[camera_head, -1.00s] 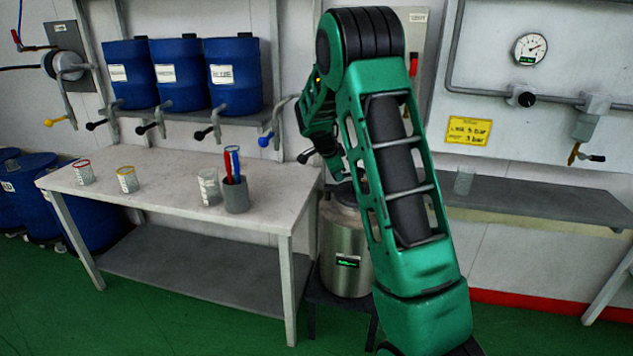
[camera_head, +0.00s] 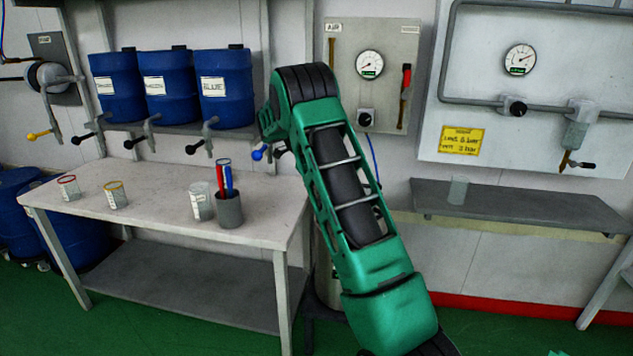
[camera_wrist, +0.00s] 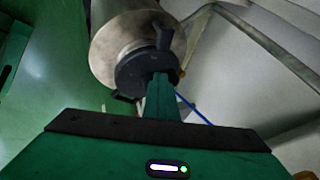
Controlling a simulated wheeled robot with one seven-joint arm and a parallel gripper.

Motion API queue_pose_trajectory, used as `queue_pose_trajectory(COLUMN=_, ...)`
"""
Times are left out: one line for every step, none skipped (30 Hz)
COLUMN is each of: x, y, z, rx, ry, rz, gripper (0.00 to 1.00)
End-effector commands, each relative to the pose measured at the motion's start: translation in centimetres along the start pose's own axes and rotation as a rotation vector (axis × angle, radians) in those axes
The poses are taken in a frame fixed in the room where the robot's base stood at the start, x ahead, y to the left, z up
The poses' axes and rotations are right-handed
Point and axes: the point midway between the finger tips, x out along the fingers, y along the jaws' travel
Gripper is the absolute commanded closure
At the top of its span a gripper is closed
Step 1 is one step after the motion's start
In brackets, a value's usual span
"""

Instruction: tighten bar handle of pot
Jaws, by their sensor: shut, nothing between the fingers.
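The pot is a steel cylinder (camera_wrist: 108,38) at the top of the wrist view. Its black bar handle (camera_wrist: 163,38) has arms sticking out from a round dark hub. My gripper (camera_wrist: 160,80) is shut and empty, its green fingers pointing at the hub and overlapping it in the picture. I cannot tell whether they touch the handle. In the head view my green arm hides nearly all of the pot (camera_head: 324,268), leaving only a sliver beside the table; the handle and my fingertips are hidden there.
A white table (camera_head: 150,215) with several cups and a grey pen holder (camera_head: 229,210) stands left of my arm. Blue drums (camera_head: 225,90) with taps hang above it. A gauge panel (camera_head: 340,90) is behind my arm. A grey shelf (camera_head: 520,208) is at right.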

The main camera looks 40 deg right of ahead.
Motion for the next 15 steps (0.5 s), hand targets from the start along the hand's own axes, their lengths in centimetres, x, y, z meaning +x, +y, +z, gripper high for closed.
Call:
queue_pose_trajectory(x=0.54, y=-0.02, z=-0.82, rx=0.010, ry=0.015, rz=0.004, gripper=1.00)
queue_pose_trajectory(x=0.51, y=0.00, z=-0.79, rx=0.009, ry=0.015, rz=0.004, gripper=1.00)
queue_pose_trajectory(x=0.47, y=0.01, z=-0.73, rx=0.008, ry=0.016, rz=0.003, gripper=1.00)
queue_pose_trajectory(x=0.44, y=0.03, z=-0.67, rx=0.008, ry=0.016, rz=0.003, gripper=1.00)
queue_pose_trajectory(x=0.40, y=0.05, z=-0.62, rx=0.007, ry=0.016, rz=0.002, gripper=1.00)
queue_pose_trajectory(x=0.35, y=0.07, z=-0.54, rx=0.006, ry=0.016, rz=0.001, gripper=1.00)
queue_pose_trajectory(x=0.31, y=0.09, z=-0.48, rx=0.005, ry=0.016, rz=0.000, gripper=1.00)
queue_pose_trajectory(x=0.26, y=0.11, z=-0.42, rx=0.005, ry=0.016, rz=0.000, gripper=1.00)
queue_pose_trajectory(x=0.21, y=0.13, z=-0.34, rx=0.004, ry=0.016, rz=-0.001, gripper=1.00)
queue_pose_trajectory(x=0.18, y=0.15, z=-0.29, rx=0.004, ry=0.015, rz=-0.002, gripper=1.00)
queue_pose_trajectory(x=0.14, y=0.16, z=-0.23, rx=0.003, ry=0.015, rz=-0.002, gripper=1.00)
queue_pose_trajectory(x=0.10, y=0.18, z=-0.15, rx=0.002, ry=0.015, rz=-0.003, gripper=1.00)
queue_pose_trajectory(x=0.07, y=0.20, z=-0.10, rx=0.002, ry=0.014, rz=-0.003, gripper=1.00)
queue_pose_trajectory(x=0.04, y=0.21, z=-0.06, rx=0.001, ry=0.014, rz=-0.004, gripper=1.00)
queue_pose_trajectory(x=0.01, y=0.22, z=-0.01, rx=0.001, ry=0.014, rz=-0.004, gripper=1.00)
